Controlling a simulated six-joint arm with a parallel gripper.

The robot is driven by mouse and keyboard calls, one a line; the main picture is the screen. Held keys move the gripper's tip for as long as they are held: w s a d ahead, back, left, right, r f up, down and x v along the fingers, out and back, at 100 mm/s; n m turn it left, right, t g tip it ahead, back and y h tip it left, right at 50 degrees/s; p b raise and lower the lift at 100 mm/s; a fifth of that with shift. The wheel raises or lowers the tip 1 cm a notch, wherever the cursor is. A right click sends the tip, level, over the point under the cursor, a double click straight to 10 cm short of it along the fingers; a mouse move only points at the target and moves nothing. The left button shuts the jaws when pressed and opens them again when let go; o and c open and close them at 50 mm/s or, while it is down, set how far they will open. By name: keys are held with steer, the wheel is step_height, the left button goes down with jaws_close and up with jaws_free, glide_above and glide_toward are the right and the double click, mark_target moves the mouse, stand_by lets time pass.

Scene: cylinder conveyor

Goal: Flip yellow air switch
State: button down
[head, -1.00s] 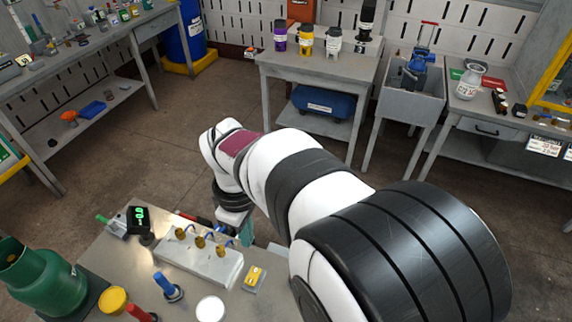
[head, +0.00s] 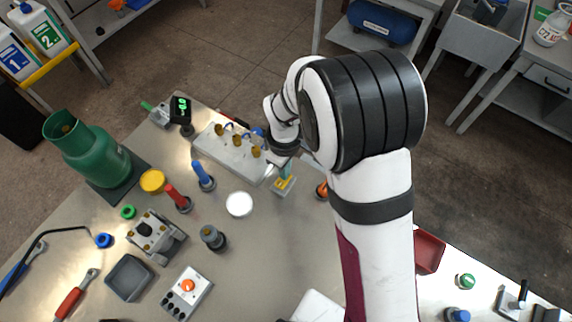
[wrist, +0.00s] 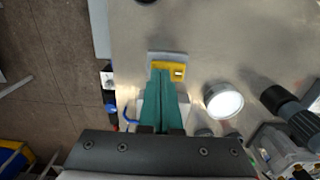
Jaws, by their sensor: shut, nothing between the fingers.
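The yellow air switch (head: 284,183) is a small yellow block on a grey base plate, on the table to the right of the metal manifold block. In the wrist view the yellow switch (wrist: 170,69) lies just beyond my fingertips, with a small dark-edged detail on its right part. My gripper (head: 285,173) has teal fingers and points down at the switch. In the wrist view my gripper (wrist: 160,74) is shut and empty, its tips overlapping the switch's near edge. I cannot tell whether the tips touch it.
The manifold (head: 228,153) with brass fittings stands left of the switch. A white round disc (head: 239,204), a blue-handled part (head: 203,175) and a red-handled part (head: 178,198) stand nearby. An orange-topped part (head: 322,190) is close on the right. Table in front of the switch is clear.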

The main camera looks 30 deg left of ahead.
mark_target(282, 181)
steer(key=shift+f, duration=0.3)
stand_by(0.4)
steer(key=shift+s+r, duration=0.1)
steer(key=shift+s, duration=0.7)
step_height(282, 181, up, 14)
